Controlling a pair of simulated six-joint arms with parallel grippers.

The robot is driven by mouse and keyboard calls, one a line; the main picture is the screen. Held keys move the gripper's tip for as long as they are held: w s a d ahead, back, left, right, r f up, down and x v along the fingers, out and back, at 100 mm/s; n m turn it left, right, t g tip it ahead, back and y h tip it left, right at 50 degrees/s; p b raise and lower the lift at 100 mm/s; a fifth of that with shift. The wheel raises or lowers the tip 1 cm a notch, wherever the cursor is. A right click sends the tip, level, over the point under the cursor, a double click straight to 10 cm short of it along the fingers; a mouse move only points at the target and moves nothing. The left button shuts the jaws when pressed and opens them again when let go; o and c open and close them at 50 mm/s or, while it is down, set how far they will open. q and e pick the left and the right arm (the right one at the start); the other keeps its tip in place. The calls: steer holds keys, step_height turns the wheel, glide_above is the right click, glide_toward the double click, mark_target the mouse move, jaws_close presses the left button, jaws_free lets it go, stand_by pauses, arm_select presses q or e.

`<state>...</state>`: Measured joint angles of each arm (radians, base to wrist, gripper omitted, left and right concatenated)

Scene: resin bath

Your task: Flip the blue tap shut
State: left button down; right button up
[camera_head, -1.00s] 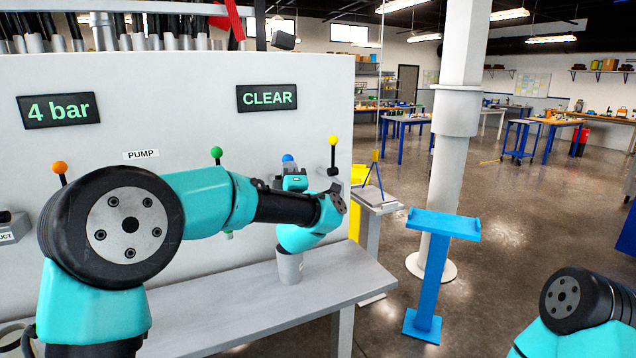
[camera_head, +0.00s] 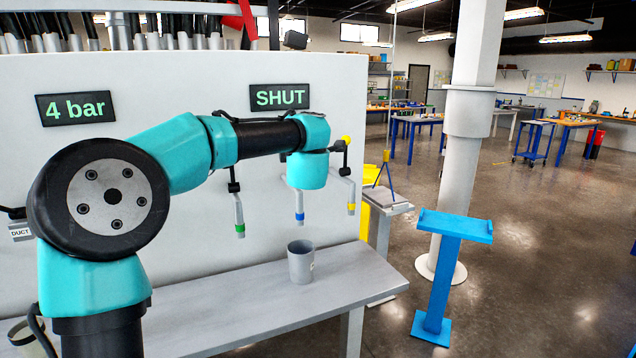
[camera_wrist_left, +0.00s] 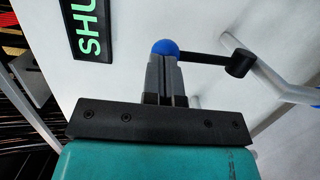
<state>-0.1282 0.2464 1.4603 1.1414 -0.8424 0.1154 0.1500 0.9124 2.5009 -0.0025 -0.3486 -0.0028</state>
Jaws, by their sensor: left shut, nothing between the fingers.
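The blue tap's round blue knob (camera_wrist_left: 165,47) shows in the left wrist view on a black lever that runs right to its pivot. Read against the lettering, the lever points up. My left gripper (camera_wrist_left: 163,64) is shut and empty, its fingertips right at the knob; whether they touch it I cannot tell. In the head view my left arm's teal end hides that knob and the gripper, and only the tap's grey spout with a blue band (camera_head: 299,216) shows below. The sign above (camera_head: 280,97) reads SHUT. My right gripper is not in view.
The green-banded spout (camera_head: 239,228) hangs to the left, the yellow-knobbed tap (camera_head: 346,140) to the right. A grey cup (camera_head: 301,263) stands on the bench (camera_head: 260,312) below the blue-banded spout. A blue stand (camera_head: 437,275) is on the floor at right.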

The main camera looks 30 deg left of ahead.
arm_select(q)
steer(key=shift+w+a+r, duration=0.35)
steer(key=shift+w+a, duration=0.05)
steer(key=shift+a, duration=0.2)
stand_by(0.3)
steer(key=r+v, duration=0.3)
steer(key=v, duration=1.1)
